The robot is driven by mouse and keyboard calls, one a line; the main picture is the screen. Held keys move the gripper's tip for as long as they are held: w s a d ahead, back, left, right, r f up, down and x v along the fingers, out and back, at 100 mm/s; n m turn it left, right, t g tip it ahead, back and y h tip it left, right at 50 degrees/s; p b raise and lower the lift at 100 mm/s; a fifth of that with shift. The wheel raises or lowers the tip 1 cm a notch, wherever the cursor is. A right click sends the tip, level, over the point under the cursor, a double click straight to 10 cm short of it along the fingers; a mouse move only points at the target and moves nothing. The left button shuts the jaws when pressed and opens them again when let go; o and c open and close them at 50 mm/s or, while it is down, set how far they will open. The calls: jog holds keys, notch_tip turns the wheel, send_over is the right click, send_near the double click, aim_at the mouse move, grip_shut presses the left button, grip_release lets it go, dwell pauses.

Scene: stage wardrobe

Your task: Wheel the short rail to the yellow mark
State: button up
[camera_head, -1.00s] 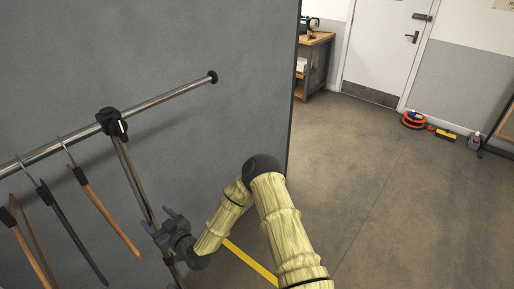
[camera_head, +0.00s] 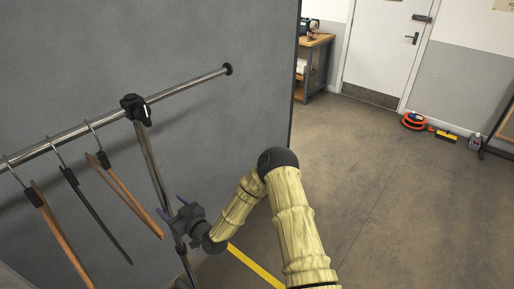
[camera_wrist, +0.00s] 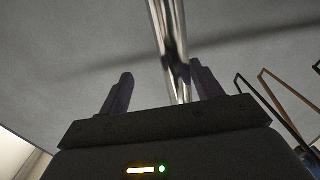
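The short rail is a chrome hanging bar (camera_head: 185,90) on an upright post (camera_head: 151,160), with a dark clamp joining them. Several wooden and dark hangers (camera_head: 130,195) hang from its left part. My gripper (camera_head: 174,210) is at the lower part of the post. In the wrist view the post (camera_wrist: 170,30) runs between the fingers of my gripper (camera_wrist: 162,88), closer to the right finger. The fingers are spread, with a gap visible at the left. The yellow mark (camera_head: 256,266) is a strip on the floor, partly hidden by my arm. The rail's base is out of view.
A tall grey panel (camera_head: 245,120) stands right behind the rail. Open floor (camera_head: 390,200) lies to the right. A workbench (camera_head: 314,60), a white door (camera_head: 385,45), an orange cable reel (camera_head: 414,121) and a yellow-black item (camera_head: 446,136) are at the back.

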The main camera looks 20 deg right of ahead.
jog(key=w+d+b, duration=0.4)
jog(key=w+d, duration=0.3)
jog(key=d, duration=0.4)
jog(key=w+d+b, duration=0.3)
jog(key=w+d, duration=0.4)
jog(key=d, duration=0.5)
jog(key=w+d+b, duration=0.4)
jog(key=w+d, duration=0.3)
jog(key=d, duration=0.5)
jog(key=shift+w+b, duration=0.25)
jog(key=shift+b, duration=0.05)
dwell(3.4)
jog(key=shift+d, duration=0.15)
